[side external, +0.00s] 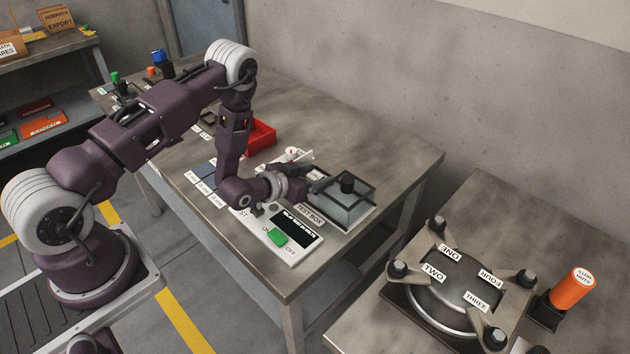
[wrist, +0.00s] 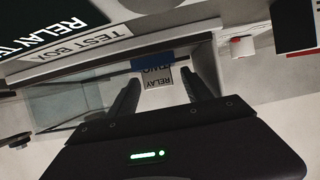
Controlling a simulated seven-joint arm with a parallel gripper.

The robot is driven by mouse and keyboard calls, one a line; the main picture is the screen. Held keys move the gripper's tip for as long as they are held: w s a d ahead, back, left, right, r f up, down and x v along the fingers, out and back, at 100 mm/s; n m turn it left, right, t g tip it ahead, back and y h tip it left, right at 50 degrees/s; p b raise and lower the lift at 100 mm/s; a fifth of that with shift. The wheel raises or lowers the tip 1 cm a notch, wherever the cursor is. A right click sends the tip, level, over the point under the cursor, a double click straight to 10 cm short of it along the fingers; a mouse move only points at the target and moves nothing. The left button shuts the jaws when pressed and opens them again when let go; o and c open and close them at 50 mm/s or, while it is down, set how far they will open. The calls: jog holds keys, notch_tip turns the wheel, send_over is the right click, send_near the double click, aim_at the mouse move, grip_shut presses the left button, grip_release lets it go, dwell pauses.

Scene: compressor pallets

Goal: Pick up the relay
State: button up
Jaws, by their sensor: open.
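The relay (wrist: 158,82), a small white block with a blue band, is marked "RELAY" and "TWO", upside down in the wrist view. It lies between the two fingers of my gripper (wrist: 160,85), which are open with a gap on each side of it. In the side view my gripper (side external: 308,170) is low beside the test box (side external: 345,207), which has a clear cover with a black knob. I cannot make out the relay in the side view. The "TEST BOX" label (wrist: 92,48) shows in the wrist view near the relay.
A panel with a green ON/OFF switch (side external: 277,237) is at the table's front.

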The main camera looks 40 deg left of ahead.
grip_shut()
jog(key=shift+r, duration=0.1)
